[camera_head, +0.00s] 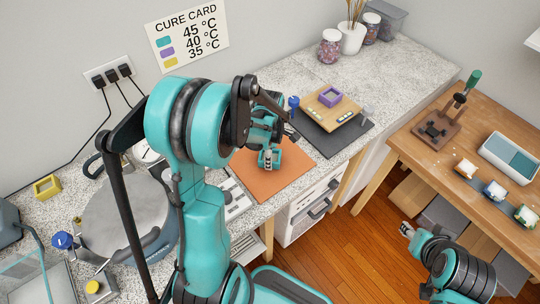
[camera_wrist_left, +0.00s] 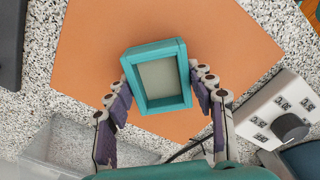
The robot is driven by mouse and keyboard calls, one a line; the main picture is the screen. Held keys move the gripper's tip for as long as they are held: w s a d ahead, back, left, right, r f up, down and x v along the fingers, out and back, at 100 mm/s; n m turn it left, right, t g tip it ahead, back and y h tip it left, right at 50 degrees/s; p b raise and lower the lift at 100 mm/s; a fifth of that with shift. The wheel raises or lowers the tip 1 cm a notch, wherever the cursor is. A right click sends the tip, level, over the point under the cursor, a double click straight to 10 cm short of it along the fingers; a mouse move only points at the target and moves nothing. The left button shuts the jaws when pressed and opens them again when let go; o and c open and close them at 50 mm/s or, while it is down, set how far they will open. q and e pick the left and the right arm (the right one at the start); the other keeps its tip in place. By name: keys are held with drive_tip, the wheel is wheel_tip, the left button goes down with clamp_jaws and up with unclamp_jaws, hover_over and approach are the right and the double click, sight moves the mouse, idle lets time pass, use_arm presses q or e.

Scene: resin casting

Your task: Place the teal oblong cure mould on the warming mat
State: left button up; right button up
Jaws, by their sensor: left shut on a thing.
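The teal oblong cure mould (camera_wrist_left: 180,100) is an open rectangular frame with a pale grey floor. In the left wrist view it sits between the fingers of my left gripper (camera_wrist_left: 164,86), which is shut on its two sides. Behind it is the orange warming mat (camera_wrist_left: 90,60), which also shows in the head view (camera_head: 289,179). In the head view my left gripper (camera_head: 268,160) is low over this mat, and the arm hides part of it. I cannot tell whether the mould touches the mat. My right gripper (camera_head: 407,230) is away from the bench, its fingers too small to read.
A grey mat (camera_head: 357,130) with a wooden board (camera_head: 318,109) and purple mould (camera_head: 330,96) lies beyond the orange mat. A white dial box (camera_wrist_left: 285,105) and clear container (camera_wrist_left: 60,140) are nearby. A yellow mould (camera_head: 47,187) is far left; a wooden table (camera_head: 440,165) stands right.

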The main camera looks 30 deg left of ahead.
use_arm(q)
drive_tip(key=shift+f, duration=0.25)
drive_tip(key=o, duration=1.2)
drive_tip(key=shift+r, duration=0.1)
drive_tip(key=shift+r, duration=0.3)
wheel_tip(320, 180, up, 11)
drive_tip(key=p, duration=0.4)
drive_tip(key=s+d+r+m+t, duration=0.3)
drive_tip(key=s+d+m, duration=0.2)
drive_tip(key=m, duration=0.6)
drive_tip(key=s+d+r+m+t, duration=0.4)
drive_tip(key=s+d+m, duration=0.1)
drive_tip(key=m, duration=0.6)
drive_tip(key=shift+s+d+r, duration=0.25)
drive_tip(key=shift+s+d, duration=0.05)
drive_tip(key=shift+s, duration=0.2)
